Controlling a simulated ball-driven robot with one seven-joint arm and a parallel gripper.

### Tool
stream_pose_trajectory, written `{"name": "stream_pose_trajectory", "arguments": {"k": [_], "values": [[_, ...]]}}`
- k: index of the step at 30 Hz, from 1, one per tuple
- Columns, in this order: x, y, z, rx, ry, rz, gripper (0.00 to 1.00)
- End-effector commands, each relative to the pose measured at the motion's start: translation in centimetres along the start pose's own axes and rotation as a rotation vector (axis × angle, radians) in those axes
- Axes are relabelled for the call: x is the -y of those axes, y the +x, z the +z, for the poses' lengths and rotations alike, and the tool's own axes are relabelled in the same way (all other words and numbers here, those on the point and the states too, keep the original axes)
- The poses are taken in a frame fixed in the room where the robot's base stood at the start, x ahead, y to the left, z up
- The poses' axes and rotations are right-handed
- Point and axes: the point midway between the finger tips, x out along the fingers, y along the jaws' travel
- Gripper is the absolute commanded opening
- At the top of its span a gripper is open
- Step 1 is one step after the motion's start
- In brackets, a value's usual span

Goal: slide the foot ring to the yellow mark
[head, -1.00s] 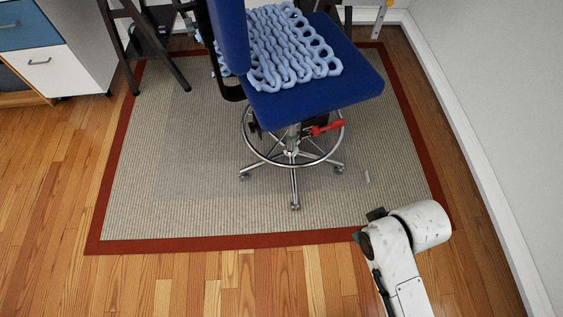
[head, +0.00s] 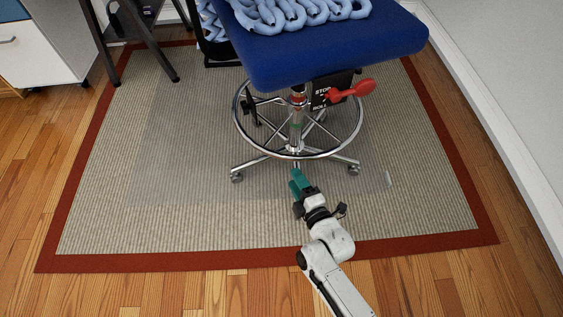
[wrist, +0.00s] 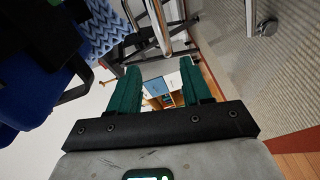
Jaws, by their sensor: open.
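The foot ring (head: 262,150) is a chrome hoop with spokes around the column (head: 296,132) of the blue chair, low above the base. Coloured bands show on the column, but I cannot pick out a yellow mark for certain. My gripper (head: 296,173) has teal fingers, open and empty, just in front of the ring's near rim. Whether it touches the ring I cannot tell. In the wrist view the open fingers (wrist: 160,80) face a chrome tube (wrist: 160,26), apparently part of the ring, beyond their tips.
The blue seat (head: 330,45), with a pale blue knitted cover, overhangs the ring. A red lever (head: 352,89) juts out right of the column beside a black label. Casters (head: 236,177) stand on the rug.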

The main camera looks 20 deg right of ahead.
Motion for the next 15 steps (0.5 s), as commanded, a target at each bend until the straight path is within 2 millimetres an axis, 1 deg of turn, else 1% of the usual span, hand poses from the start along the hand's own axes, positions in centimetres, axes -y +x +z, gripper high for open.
{"name": "stream_pose_trajectory", "arguments": {"k": [1,3,7,10,13,15], "values": [[1.7,0.4,0.5,0.011,-0.046,0.04,0.48],[2.2,0.4,0.8,0.027,-0.1,0.085,0.48],[2.3,0.5,1.0,0.045,-0.157,0.133,0.48],[2.1,0.9,1.1,0.05,-0.169,0.144,0.48],[1.9,1.9,1.1,0.05,-0.169,0.146,0.48],[1.8,3.0,1.2,0.05,-0.168,0.146,0.48]]}}
